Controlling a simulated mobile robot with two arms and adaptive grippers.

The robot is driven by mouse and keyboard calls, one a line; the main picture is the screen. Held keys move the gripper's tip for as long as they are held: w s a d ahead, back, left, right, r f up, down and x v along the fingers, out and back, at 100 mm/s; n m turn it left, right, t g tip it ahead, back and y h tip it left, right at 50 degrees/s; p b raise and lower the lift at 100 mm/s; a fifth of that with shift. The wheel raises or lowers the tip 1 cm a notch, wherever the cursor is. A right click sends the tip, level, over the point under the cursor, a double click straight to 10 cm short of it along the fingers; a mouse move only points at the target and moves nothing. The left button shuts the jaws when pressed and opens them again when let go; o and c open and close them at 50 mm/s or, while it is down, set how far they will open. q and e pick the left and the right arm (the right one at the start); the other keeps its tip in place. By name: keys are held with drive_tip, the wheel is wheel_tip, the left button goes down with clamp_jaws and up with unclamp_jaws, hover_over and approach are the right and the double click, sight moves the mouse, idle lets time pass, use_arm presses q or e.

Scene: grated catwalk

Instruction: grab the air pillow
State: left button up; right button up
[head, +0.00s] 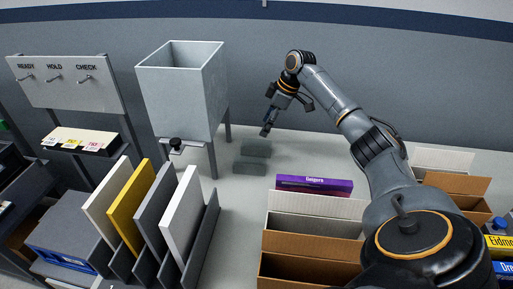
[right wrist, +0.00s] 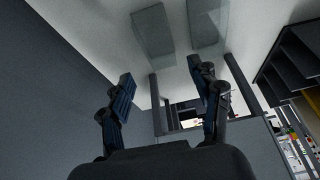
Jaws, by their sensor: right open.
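Two translucent grey-green pads, which look like air pillows, lie on the pale work surface. The farther air pillow (head: 256,150) and the nearer air pillow (head: 249,168) lie close together, right of the grey hopper's legs. Both show at the top of the right wrist view, one left of centre (right wrist: 153,30) and one right of it (right wrist: 208,20). My right gripper (head: 266,129) is just beyond the farther pillow, above the surface. In the right wrist view its fingers (right wrist: 161,75) are spread with nothing between them. My left gripper is not in view.
The grey hopper (head: 181,90) stands on legs left of the pillows. Upright panels in a dark rack (head: 203,240) are at front left. Open cardboard boxes (head: 310,270) and a purple Gospers box (head: 314,185) are to the right. A wall stands behind.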

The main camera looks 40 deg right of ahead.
sight(257, 143)
drive_tip(key=x, duration=0.4)
drive_tip(key=p+x, duration=0.1)
drive_tip(key=x, duration=0.4)
drive_tip(key=shift+f+p, duration=0.25)
drive_tip(key=shift+p, duration=0.05)
drive_tip(key=shift+f, duration=0.15)
drive_tip(key=shift+f, duration=0.25)
drive_tip(key=c, duration=0.5)
